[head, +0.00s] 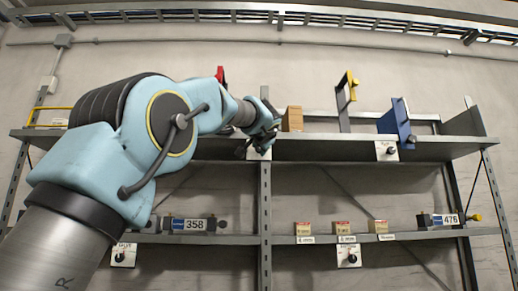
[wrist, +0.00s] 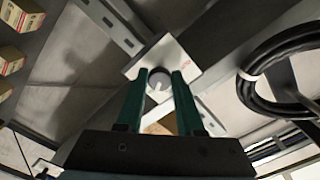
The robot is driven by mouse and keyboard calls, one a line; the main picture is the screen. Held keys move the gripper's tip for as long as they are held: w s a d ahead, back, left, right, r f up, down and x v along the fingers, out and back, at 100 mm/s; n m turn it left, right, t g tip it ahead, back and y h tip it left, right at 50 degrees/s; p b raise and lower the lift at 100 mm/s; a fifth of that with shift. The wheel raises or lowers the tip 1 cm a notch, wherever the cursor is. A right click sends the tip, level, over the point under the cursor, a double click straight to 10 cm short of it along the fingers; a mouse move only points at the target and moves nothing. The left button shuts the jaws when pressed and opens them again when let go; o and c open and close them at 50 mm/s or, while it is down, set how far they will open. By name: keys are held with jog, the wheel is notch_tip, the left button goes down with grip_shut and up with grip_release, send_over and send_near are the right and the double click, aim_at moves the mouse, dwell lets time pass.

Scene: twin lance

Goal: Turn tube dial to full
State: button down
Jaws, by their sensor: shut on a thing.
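A round grey dial knob (wrist: 158,80) stands on a square white plate (wrist: 170,52) in the wrist view. My gripper (wrist: 159,74) has its two green fingers on either side of this knob, shut on it. In the head view, my gripper (head: 256,143) is at the upper shelf's front edge, mostly covering the white plate (head: 260,154); the knob is hidden there. The plate's lettering is too small to read, so I cannot confirm it is the tube dial. The knob's exact setting is unclear.
Other dial plates sit at the upper right (head: 387,151), lower middle (head: 348,255) and lower left (head: 123,255). The upper shelf (head: 340,148) holds a wooden block (head: 293,119), a yellow-handled thing (head: 346,88) and a blue thing (head: 397,122). Black cable coils (wrist: 262,70) hang right in the wrist view.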

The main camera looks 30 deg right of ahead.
jog(key=c, duration=0.5)
grip_release()
jog(key=shift+c, duration=0.2)
jog(key=b+v, duration=0.5)
jog(key=v, duration=0.6)
